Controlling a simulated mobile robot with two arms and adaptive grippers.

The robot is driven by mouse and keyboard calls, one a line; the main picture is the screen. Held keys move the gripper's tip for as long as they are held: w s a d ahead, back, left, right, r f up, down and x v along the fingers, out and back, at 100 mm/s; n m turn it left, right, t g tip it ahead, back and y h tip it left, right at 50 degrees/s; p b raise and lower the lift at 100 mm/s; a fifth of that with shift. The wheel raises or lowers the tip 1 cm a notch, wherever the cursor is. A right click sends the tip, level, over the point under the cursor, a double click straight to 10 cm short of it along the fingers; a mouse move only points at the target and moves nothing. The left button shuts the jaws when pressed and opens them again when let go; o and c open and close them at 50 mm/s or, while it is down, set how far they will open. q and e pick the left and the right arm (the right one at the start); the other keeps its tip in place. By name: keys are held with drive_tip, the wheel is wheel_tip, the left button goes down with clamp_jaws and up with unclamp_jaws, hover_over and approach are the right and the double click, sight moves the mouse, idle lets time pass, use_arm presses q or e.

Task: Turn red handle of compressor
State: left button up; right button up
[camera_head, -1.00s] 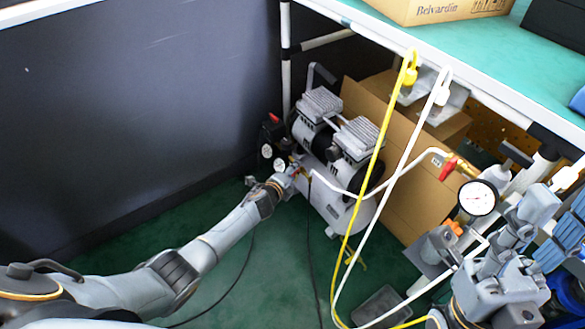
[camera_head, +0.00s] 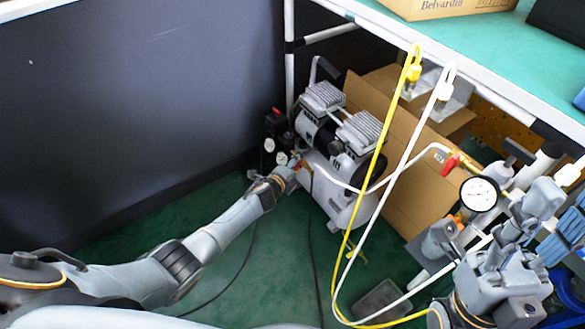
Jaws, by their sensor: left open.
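The compressor (camera_head: 338,205) stands on the green floor under the table, a pale tank with two finned motor heads on top. A small red-orange handle (camera_head: 294,162) shows at its left end, partly hidden by my left gripper. My left gripper (camera_head: 290,168) is at the end of the arm from the lower left, right at this handle. It is open; whether its fingers touch the handle is too small to tell. My right gripper is not clearly seen; grey parts that look like my right arm fill the lower right.
Yellow and white hoses (camera_head: 375,178) hang from the table edge in front of the compressor. A pressure gauge (camera_head: 479,194) and a red valve lever (camera_head: 450,165) are at the right. A dark panel (camera_head: 130,110) closes the left side.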

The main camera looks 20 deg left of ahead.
use_arm(q)
drive_tip(key=v, duration=1.2)
idle(0.4)
drive_tip(key=shift+f, duration=0.1)
